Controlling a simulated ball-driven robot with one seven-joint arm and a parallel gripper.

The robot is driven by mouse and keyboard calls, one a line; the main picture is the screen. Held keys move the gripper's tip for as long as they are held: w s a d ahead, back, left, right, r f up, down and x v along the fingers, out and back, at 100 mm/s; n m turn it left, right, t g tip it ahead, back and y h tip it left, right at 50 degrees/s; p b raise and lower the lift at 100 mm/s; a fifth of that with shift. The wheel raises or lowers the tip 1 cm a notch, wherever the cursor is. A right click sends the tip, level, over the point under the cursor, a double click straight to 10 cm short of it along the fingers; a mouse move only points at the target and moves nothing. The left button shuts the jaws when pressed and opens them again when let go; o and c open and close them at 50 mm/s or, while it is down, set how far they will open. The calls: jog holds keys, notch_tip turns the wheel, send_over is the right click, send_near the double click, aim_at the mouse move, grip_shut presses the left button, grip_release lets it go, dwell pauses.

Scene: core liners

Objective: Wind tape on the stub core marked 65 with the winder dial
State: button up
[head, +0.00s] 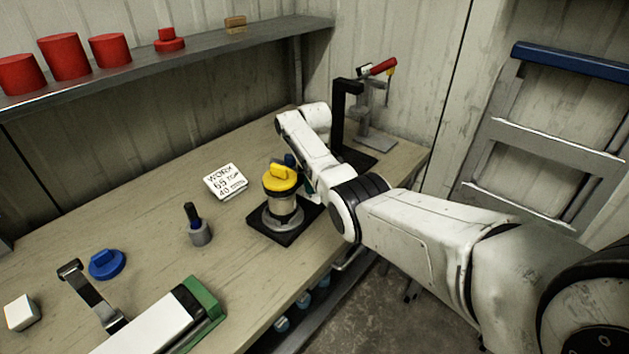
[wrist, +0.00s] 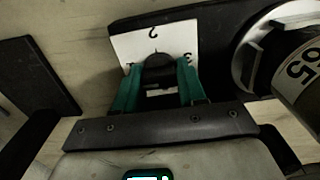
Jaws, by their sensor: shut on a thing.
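The winder (head: 270,229) is a black base on the bench, carrying a pale stub core (head: 283,207) with a yellow cap (head: 281,177). In the wrist view the core (wrist: 305,72) shows a black 65 at the right edge. The winder dial is a white plate (wrist: 130,45) with numerals, a 2 at its far edge, and a dark knob (wrist: 158,68). My gripper (wrist: 158,80) has green fingers shut on the knob, one on each side. In the head view my gripper is mostly hidden by the core and my arm.
A card (head: 226,182) reading WORK, 65 and 40 lies left of the winder. A grey post holder (head: 198,232), blue cap (head: 107,264) and white block (head: 22,312) stand further left. A black stand (head: 341,120) rises behind my arm. Red cylinders (head: 66,57) line the shelf.

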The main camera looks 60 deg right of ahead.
jog(key=m, duration=0.7)
jog(key=shift+w, duration=0.1)
jog(key=m, duration=0.6)
jog(key=shift+r, duration=0.1)
jog(key=shift+m, duration=0.3)
jog(key=o, duration=1.1)
jog(key=shift+c, duration=0.2)
notch_tip(320, 180, up, 11)
jog(key=b, duration=0.1)
